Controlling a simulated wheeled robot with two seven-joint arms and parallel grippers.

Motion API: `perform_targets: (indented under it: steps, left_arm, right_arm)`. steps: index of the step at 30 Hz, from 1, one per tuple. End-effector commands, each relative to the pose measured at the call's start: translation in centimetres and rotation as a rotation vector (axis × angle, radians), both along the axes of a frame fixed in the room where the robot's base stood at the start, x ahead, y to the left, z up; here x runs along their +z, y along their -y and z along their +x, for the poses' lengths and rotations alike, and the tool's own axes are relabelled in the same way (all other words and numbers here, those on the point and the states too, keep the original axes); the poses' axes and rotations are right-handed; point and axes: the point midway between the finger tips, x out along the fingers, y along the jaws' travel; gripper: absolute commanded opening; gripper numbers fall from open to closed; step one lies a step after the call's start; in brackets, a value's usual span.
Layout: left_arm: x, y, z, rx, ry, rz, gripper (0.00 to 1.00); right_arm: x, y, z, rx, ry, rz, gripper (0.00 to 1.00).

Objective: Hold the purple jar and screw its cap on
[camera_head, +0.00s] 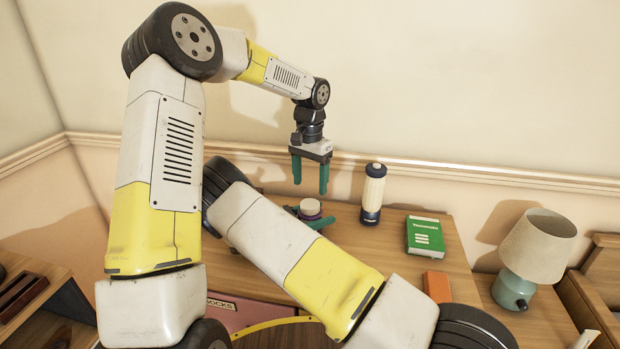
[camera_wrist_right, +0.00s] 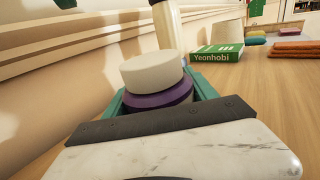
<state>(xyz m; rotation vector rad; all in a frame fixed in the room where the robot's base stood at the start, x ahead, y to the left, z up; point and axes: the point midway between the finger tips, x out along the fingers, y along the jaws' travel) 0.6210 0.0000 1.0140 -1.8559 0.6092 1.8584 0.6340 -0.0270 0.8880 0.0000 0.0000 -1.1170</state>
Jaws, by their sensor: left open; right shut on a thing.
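The purple jar (camera_wrist_right: 163,98) stands upright between the green fingers of my right gripper (camera_head: 308,218), which is shut on it near the desk. The round white cap (camera_wrist_right: 151,70) sits on top of the jar; it also shows in the head view (camera_head: 310,206). I cannot tell how tightly it is seated. My left gripper (camera_head: 310,188) is open and empty, fingers pointing down, just above the cap and apart from it. Most of the jar's body is hidden by the fingers and the right gripper.
A cream and dark-blue bottle (camera_head: 373,193) stands just right of the jar on the wooden desk (camera_head: 385,255). The wall (camera_head: 450,90) is close behind.

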Motion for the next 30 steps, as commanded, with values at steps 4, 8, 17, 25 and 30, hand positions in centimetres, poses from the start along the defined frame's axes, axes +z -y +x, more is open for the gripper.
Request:
perform_targets:
  steps: [4,8,17,25,30]
  left_arm:
    - [0.28,0.00,0.00,0.342,0.002,0.001,0.69]
    - [0.50,-0.01,-0.02,0.639,0.001,0.000,0.69]
    - [0.88,0.02,-0.05,1.125,0.001,0.000,0.69]
    - [0.95,0.01,-0.05,1.228,0.002,0.000,0.69]
    - [0.94,0.00,-0.05,1.226,0.002,0.000,0.69]
  right_arm:
    - [-0.08,0.02,-0.04,0.000,-0.001,0.000,0.00]
    - [-0.07,0.02,-0.04,0.000,-0.001,0.000,0.00]
    - [-0.07,0.02,-0.04,0.000,-0.001,0.000,0.00]
    - [-0.07,0.02,-0.04,0.000,-0.001,0.000,0.00]
    - [-0.07,0.02,-0.04,0.000,-0.001,0.000,0.00]
